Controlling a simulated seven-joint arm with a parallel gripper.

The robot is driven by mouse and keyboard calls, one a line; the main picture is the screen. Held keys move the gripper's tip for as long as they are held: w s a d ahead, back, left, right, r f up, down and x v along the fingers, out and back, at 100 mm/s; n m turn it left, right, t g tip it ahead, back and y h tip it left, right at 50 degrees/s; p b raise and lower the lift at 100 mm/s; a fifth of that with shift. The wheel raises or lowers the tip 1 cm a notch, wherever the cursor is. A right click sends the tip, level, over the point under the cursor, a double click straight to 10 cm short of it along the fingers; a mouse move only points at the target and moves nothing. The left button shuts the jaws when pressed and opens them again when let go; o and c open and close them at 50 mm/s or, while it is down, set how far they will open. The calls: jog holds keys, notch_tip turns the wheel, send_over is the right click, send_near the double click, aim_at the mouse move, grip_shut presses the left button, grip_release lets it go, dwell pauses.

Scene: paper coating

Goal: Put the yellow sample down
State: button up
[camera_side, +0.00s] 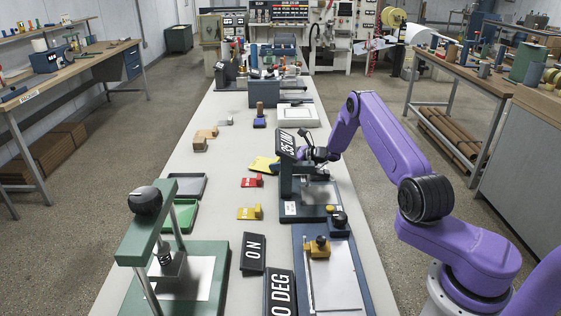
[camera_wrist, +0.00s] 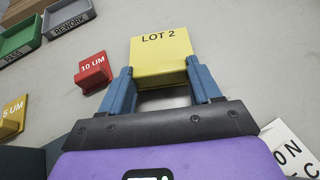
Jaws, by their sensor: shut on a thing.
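The yellow sample (camera_wrist: 161,50), a flat piece marked LOT 2, sits between the two blue fingers of my gripper (camera_wrist: 163,84), which is shut on its near edge. In the side view the sample (camera_side: 263,165) shows left of the black sign, over the pale table. I cannot tell whether it touches the tabletop. My fingers are hidden behind the sign there. A grey REWORK tray (camera_wrist: 69,17) and a green PASS tray (camera_wrist: 18,42) lie to the upper left in the wrist view. The trays also show in the side view, grey (camera_side: 202,187) and green (camera_side: 190,217).
A red 10 UM block (camera_wrist: 94,71) and a yellow 5 UM block (camera_wrist: 12,117) are left of my gripper. The blue-based device with the sign (camera_side: 287,145) stands right of the sample. A green press (camera_side: 150,235) stands near the trays. Bare table surrounds the sample's left side.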

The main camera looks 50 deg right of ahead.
jog(key=shift+f, duration=0.3)
jog(key=o, duration=1.1)
jog(key=shift+r, duration=0.1)
jog(key=shift+r, duration=0.25)
jog(key=v, duration=0.3)
jog(key=shift+s+r, duration=0.15)
jog(key=shift+r, duration=3.65)
